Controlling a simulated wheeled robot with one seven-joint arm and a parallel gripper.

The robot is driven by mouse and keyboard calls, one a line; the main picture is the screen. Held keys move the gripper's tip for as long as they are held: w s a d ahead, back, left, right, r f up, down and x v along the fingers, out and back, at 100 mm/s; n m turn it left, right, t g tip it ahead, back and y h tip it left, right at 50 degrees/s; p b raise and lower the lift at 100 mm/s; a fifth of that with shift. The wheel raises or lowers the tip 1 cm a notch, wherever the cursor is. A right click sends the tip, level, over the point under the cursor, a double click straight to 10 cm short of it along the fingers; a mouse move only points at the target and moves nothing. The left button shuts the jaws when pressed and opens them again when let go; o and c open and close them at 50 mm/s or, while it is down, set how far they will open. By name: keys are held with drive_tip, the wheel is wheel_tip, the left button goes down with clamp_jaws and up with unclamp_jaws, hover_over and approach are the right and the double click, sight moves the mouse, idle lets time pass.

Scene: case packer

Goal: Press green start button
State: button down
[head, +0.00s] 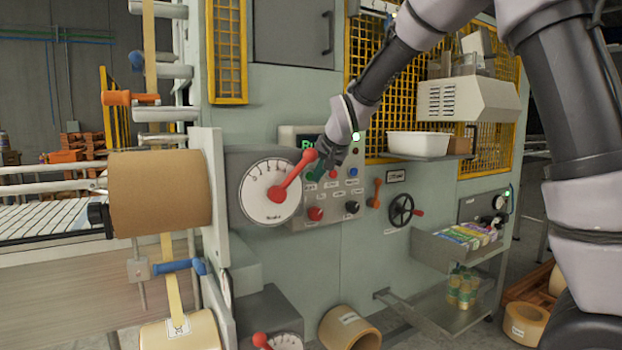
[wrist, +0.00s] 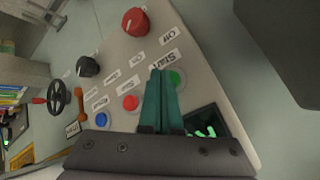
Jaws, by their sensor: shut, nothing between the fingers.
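The green start button (wrist: 178,77) shows in the wrist view, just right of my finger ends and partly covered by them. A "Start" label lies beside it. My gripper (wrist: 161,72) has its two teal fingers shut together, with nothing between them. The fingertips overlap the label and the button's left edge in the picture. I cannot tell whether they touch the panel. In the head view my gripper (head: 321,168) is at the upper part of the control panel (head: 330,214), and I cannot make out the green button there.
The wrist view also shows a red button (wrist: 130,102), a blue button (wrist: 102,119), a large red knob (wrist: 135,21), a black knob (wrist: 88,66) and a lit screen (wrist: 207,121). In the head view a dial's red lever (head: 294,174) stands close left of my gripper.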

drive_tip(key=shift+s+d, duration=0.15)
drive_tip(key=shift+s, duration=0.1)
drive_tip(key=shift+s+d, duration=0.75)
drive_tip(key=shift+s, duration=0.3)
drive_tip(key=shift+s+d, duration=0.7)
drive_tip(key=shift+s, duration=0.3)
drive_tip(key=s+d+r+m+h, duration=0.1)
drive_tip(key=s+d+r, duration=0.3)
drive_tip(key=d, duration=0.5)
drive_tip(key=s+d+r+m, duration=0.1)
drive_tip(key=s+d+r, duration=0.1)
drive_tip(key=s+d, duration=0.45)
drive_tip(key=s+d+h, duration=0.1)
drive_tip(key=s+d, duration=0.9)
drive_tip(key=s, duration=0.4)
drive_tip(key=shift+s+g, duration=0.3)
drive_tip(key=shift+s, duration=0.1)
